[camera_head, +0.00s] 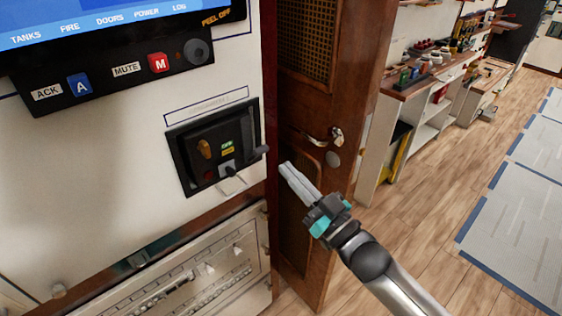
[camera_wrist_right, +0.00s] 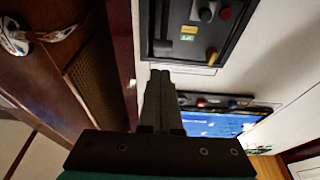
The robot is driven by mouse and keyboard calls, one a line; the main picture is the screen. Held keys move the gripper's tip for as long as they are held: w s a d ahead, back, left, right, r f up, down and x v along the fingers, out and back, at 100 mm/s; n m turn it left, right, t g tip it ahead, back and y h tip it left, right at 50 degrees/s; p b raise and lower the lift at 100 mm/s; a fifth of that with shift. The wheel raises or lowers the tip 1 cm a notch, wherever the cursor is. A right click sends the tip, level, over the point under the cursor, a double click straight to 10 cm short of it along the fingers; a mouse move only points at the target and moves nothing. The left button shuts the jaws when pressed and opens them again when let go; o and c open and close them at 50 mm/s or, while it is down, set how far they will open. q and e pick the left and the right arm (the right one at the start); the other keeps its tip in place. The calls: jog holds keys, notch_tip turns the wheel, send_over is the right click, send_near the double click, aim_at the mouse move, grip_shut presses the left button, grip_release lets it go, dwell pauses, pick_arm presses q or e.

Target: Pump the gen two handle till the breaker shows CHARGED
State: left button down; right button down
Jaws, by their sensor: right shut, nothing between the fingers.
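The black breaker unit (camera_head: 184,163) is set in the white panel, with a small label strip above it too blurred to read. A dark lever with a rounded end (camera_head: 260,151) sticks out at its right side. Small yellow and green indicators (camera_head: 228,146) show on its face; their lettering cannot be read. My right gripper (camera_head: 284,167) is shut and empty, its tips to the right of the lever and slightly below it, apart from it in the picture. The right wrist view shows the shut fingers (camera_wrist_right: 160,74) below the breaker unit (camera_wrist_right: 226,55). My left gripper is not in view.
A wooden door (camera_head: 300,108) with a metal handle (camera_head: 330,137) stands just behind my right gripper. A screen with ACK, MUTE and M buttons (camera_head: 158,62) is above the breaker. A drawer-like panel (camera_head: 225,224) lies below. Open floor (camera_head: 435,195) is at the right.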

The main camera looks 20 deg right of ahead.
jog(key=v, duration=0.5)
jog(key=shift+s+d+f, duration=0.1)
jog(key=shift+s+f, duration=0.05)
jog(key=shift+s, duration=0.1)
dwell(1.1)
jog(key=s+d+f+m+g+h+b, duration=0.1)
jog(key=s+f+g+h, duration=0.15)
jog(key=f, duration=0.85)
jog(key=s+d+f+m+g+h+b, duration=0.1)
jog(key=d+f+g+h, duration=0.15)
jog(key=f, duration=0.85)
jog(key=s+f+m+g+h+b, duration=0.1)
jog(key=s+f+g, duration=0.15)
jog(key=f, duration=0.85)
jog(key=s+a+f+g+h, duration=0.1)
jog(key=s+f+g, duration=0.5)
jog(key=s+f, duration=0.7)
jog(key=s+a+f+g+b, duration=0.1)
jog(key=s+f, duration=0.3)
jog(key=s, duration=0.4)
jog(key=s+a+f+n+g+b, duration=0.1)
jog(key=s+f+g, duration=0.3)
jog(key=s, duration=0.4)
jog(key=shift+a+f+g, duration=0.35)
jog(key=shift+a+f, duration=0.4)
jog(key=shift+w+n, duration=0.1)
jog(key=shift+n, duration=0.2)
